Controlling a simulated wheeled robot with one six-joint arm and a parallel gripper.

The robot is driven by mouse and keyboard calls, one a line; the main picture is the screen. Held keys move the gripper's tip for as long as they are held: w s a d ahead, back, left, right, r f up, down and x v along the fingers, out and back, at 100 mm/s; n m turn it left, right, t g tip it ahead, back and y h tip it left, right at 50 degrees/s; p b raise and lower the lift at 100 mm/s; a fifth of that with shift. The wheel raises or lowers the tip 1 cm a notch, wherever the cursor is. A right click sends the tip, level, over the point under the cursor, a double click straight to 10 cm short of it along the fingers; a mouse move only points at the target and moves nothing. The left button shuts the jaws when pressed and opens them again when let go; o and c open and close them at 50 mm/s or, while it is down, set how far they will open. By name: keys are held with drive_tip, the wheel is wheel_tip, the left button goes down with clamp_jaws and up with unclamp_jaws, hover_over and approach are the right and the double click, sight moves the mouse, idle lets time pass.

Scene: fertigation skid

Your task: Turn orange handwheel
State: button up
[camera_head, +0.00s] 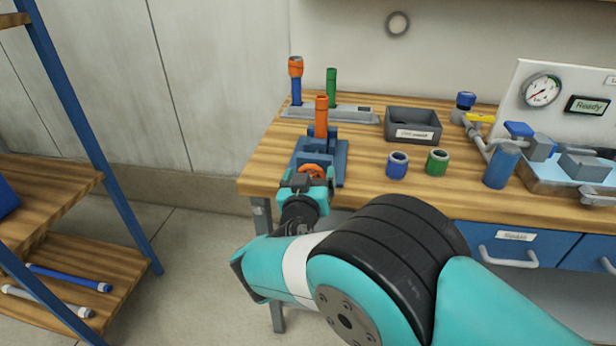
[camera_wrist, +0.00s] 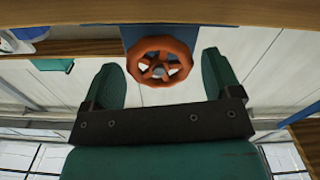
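The orange handwheel (camera_head: 312,172) is on the front of a blue vise (camera_head: 333,150) at the left end of the workbench. In the head view my gripper partly covers the handwheel. An orange tube (camera_head: 321,116) stands upright in the vise. In the wrist view the whole spoked handwheel (camera_wrist: 160,61) shows ahead of my gripper (camera_wrist: 165,75). My gripper's two green fingers are spread, one on each side of the wheel's lower part. They look apart from the rim, though the depth gap is hard to judge. My gripper holds nothing.
A rack with a blue tube with an orange top (camera_head: 296,80) and a green tube (camera_head: 331,86) stands behind the vise. A grey bin (camera_head: 411,124), a blue ring (camera_head: 397,165) and a green ring (camera_head: 437,162) are to the right. A shelf unit (camera_head: 80,130) stands at left.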

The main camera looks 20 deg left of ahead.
drive_tip(key=c, duration=0.7)
drive_tip(key=n+b, duration=0.3)
drive_tip(key=n, duration=0.1)
drive_tip(key=shift+f+n, duration=0.1)
drive_tip(key=shift+n, duration=0.3)
drive_tip(key=o, duration=0.9)
drive_tip(key=shift+o, duration=0.2)
